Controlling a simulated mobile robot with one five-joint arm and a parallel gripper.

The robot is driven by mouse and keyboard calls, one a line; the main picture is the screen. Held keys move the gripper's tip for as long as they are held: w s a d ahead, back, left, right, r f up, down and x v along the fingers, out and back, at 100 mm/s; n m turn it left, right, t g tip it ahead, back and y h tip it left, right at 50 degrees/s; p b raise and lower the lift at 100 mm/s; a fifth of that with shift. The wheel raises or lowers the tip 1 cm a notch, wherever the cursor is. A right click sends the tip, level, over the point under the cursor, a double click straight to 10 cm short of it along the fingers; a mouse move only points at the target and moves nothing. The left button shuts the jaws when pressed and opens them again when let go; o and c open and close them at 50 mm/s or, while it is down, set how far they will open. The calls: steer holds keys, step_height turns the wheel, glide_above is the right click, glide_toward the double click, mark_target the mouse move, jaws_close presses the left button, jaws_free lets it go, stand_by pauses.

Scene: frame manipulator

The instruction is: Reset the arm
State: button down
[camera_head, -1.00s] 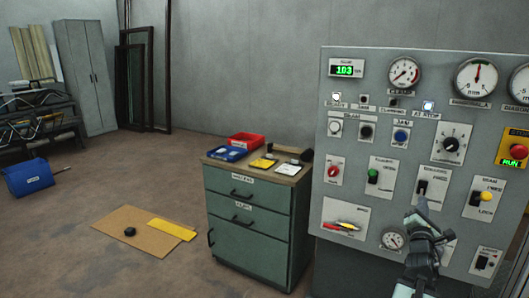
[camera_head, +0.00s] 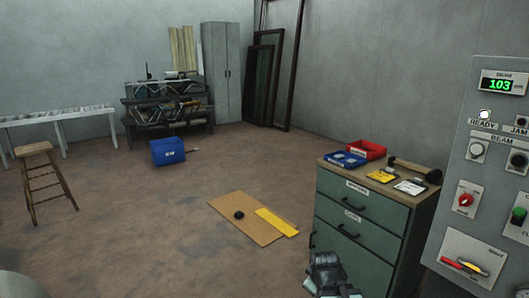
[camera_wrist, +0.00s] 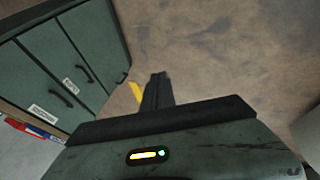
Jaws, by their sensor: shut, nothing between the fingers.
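My gripper (camera_wrist: 157,90) shows in the wrist view with its dark fingers together and nothing between them. It points out over bare brown floor, beside the green drawer cabinet. In the head view, part of my arm shows at the bottom, in front of the cabinet's lower left; the fingertips are hard to make out there. The green cabinet (camera_head: 352,232) stands right of centre in the head view and at the left of the wrist view (camera_wrist: 62,62).
The control panel (camera_head: 455,215) stands at the right edge. Trays and tools lie on the cabinet top. A cardboard sheet (camera_head: 232,222) with a black puck (camera_head: 239,214) and yellow strip (camera_head: 274,222) lies on the floor.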

steer(key=s+a+f+m+g+y, duration=0.1)
steer(key=s+a+f+m+g, duration=0.15)
steer(key=s+m+g, duration=0.6)
steer(key=s+r+t+p, duration=0.2)
steer(key=s+r+p, duration=0.1)
steer(key=r+p, duration=1.3)
steer(key=shift+s+d+r+p, duration=0.15)
steer(key=shift+d+r+p, duration=0.2)
steer(key=shift+p, duration=0.3)
